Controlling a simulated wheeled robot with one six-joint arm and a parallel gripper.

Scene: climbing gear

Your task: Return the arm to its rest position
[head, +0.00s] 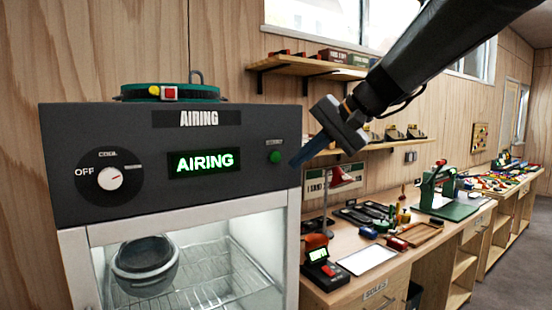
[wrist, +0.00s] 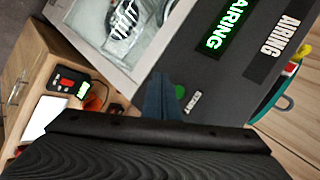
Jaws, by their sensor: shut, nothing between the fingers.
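My gripper (head: 308,151) is shut and empty in the head view, with its blue-grey fingers pointing down and left beside the right edge of the airing cabinet (head: 70,205). In the wrist view the fingers of my gripper (wrist: 160,97) are together, near the cabinet's green button (wrist: 180,91). The button (head: 274,157) also shows in the head view, just left of the fingertips. I cannot tell whether the fingertips touch the cabinet. My arm reaches in from the upper right.
The cabinet's lit display (head: 204,162) reads AIRING, and its dial (head: 110,178) is at left. A dark round item (head: 145,265) sits on the wire rack inside. A workbench with tools and a green press (head: 440,190) runs right. Shelves (head: 310,65) hang behind my arm.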

